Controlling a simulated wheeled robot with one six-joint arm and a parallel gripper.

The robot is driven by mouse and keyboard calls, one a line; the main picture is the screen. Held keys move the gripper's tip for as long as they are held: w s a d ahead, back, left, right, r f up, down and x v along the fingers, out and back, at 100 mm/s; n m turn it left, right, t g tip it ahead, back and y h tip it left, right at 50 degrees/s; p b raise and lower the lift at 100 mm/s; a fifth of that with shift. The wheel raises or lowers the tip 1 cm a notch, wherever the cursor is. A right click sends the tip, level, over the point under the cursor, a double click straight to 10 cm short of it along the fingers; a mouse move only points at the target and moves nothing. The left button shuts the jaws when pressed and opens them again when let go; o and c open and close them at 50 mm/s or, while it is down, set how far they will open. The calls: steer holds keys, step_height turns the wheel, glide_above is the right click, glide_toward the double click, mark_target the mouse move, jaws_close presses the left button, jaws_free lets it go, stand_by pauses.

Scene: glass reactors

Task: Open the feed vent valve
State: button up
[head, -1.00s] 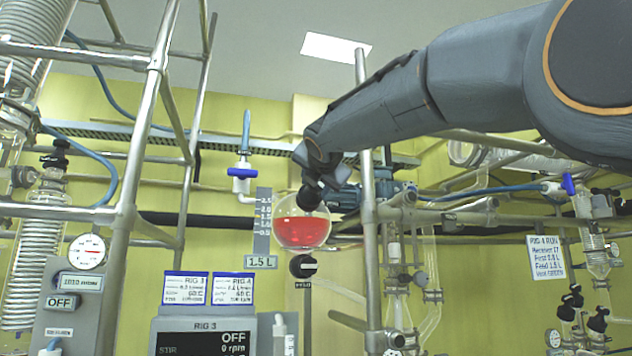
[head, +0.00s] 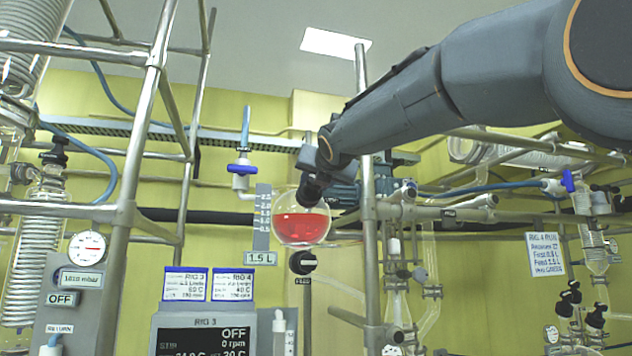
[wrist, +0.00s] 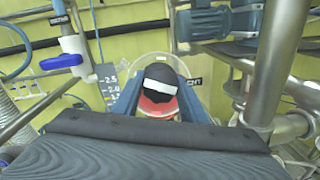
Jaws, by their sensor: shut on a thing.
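The feed vent valve is a black knob with a white bar (wrist: 161,78); a partly covered label ending in "NT" shows beside it in the wrist view. My gripper (wrist: 160,98) is shut on this knob, one blue finger on each side. The white bar lies roughly crosswise between the fingers. In the head view my gripper (head: 311,190) is at the top of the round glass feed vessel (head: 301,228), which holds red liquid. There the gripper hides the vent knob.
A black knob (head: 303,262) labelled FEED sits under the vessel. A scale board (head: 262,218) stands left of it and a metal post (head: 367,200) right of it. A blue-handled valve (head: 240,169) is at left. The RIG 3 panel (head: 205,335) reads OFF.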

steer(key=shift+f, duration=0.1)
steer(key=o, duration=1.1)
steer(key=shift+c, duration=0.2)
steer(key=b+v, duration=0.3)
steer(key=v, duration=0.4)
steer(key=shift+s, duration=0.4)
